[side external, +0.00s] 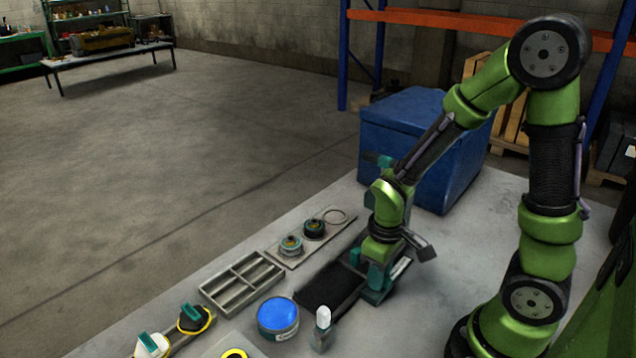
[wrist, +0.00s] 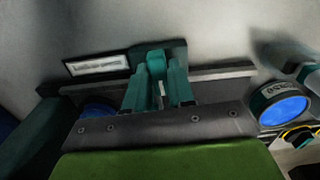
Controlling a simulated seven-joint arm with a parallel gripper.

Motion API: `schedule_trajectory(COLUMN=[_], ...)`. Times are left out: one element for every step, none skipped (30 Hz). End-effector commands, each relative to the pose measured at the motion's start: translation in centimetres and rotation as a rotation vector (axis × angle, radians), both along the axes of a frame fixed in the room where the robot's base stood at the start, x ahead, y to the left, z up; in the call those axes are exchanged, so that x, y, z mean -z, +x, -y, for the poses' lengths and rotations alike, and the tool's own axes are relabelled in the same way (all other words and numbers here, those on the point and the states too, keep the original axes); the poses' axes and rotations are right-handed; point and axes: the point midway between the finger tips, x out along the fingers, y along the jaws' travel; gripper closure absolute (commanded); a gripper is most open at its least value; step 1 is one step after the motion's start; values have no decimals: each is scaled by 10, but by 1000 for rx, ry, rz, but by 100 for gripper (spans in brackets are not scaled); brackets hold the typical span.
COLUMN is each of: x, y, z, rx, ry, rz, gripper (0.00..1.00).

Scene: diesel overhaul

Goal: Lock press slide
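The teal press (side external: 376,290) stands on the grey bench, beside a black mat. A white label plate (wrist: 97,65) on a dark backing shows at its far side in the wrist view. My gripper (side external: 378,266) points down at the press, close against it. In the wrist view, teal upright parts (wrist: 157,70) with a small light pin between them stand just past my grey, screwed gripper body. I cannot tell there which teal parts are my fingers and which belong to the press. The contact and the slide's lock are not clear.
A blue-topped round tin (side external: 278,316) and a white-capped bottle (side external: 323,325) stand near the press. A divided grey tray (side external: 242,281) and a plate (side external: 285,250) with round parts lie to the left. A large blue box (side external: 410,125) stands behind.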

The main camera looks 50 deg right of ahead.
Motion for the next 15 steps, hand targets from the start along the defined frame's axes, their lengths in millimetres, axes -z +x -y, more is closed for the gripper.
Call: schedule_trajectory(x=[0,0,0,0,0,0,0,0,0,1,1,1,0,0,-3], y=[0,0,0,0,0,0,0,0,0,0,0,0,0,0,0], z=[0,0,0,0,0,0,0,0,0,0,0,0,0,0,0], rx=[-1,-1,-1,-1,-1,-1,-1,-1,-1,-1,-1,-1,-1,-2,-2], ry=[0,0,0,0,0,0,0,0,0,-1,-1,-1,-1,-1,-1], rz=[0,0,0,0,0,0,0,0,-1,-1,-1,-1,0,0,1], gripper=[77,72,66,61,57,55,55,55,55,55,55,55,55,55,55])
